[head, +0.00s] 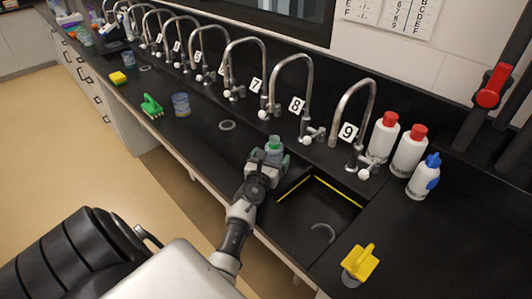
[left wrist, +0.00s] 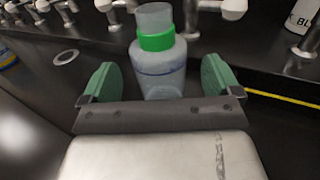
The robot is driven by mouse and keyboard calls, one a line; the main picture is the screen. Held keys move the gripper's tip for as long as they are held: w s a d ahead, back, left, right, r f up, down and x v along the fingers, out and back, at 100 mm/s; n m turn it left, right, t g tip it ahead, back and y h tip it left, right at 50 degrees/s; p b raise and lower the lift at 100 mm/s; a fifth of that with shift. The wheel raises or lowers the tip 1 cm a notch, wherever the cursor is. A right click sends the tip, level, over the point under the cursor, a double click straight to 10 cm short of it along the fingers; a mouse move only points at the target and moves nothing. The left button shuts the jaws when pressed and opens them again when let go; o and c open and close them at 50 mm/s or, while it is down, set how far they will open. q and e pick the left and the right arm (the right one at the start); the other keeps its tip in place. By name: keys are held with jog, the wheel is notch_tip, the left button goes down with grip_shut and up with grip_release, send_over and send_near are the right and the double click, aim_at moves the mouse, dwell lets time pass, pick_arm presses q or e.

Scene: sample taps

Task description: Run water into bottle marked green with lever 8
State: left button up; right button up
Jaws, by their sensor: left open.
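A translucent bottle with a green band at its neck (head: 274,145) stands upright on the black counter, left of the sink recess. It also shows in the left wrist view (left wrist: 160,68). My left gripper (head: 268,158) is open at the bottle. Its green finger pads stand on either side of the bottle's lower part, with visible gaps, and the bottle looks slightly beyond them. Tap 8 (head: 309,88) carries a number plate (head: 297,104) and rises behind the bottle, to its right. A lever with a white knob (head: 304,140) sits low by it. My right gripper is not in view.
A sink recess with yellow edge lines (head: 318,205) lies right of the bottle. Red-capped bottles (head: 408,152) and a blue-capped one (head: 424,178) stand at right, a yellow-topped item (head: 360,264) in front. Taps 7 and 9 flank tap 8. Counter left of my gripper is mostly clear.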

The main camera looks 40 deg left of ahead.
aim_at(271, 158)
pick_arm(q)
jog(key=shift+f+b+x, duration=0.2)
jog(key=shift+b+x, duration=0.1)
jog(key=shift+x, duration=0.95)
jog(key=shift+w+a+r, duration=0.15)
jog(key=shift+w+r, duration=0.05)
jog(key=shift+w, duration=0.05)
jog(key=c, duration=0.9)
jog(key=o, duration=0.9)
jog(key=v, duration=1)
jog(key=shift+s, duration=0.4)
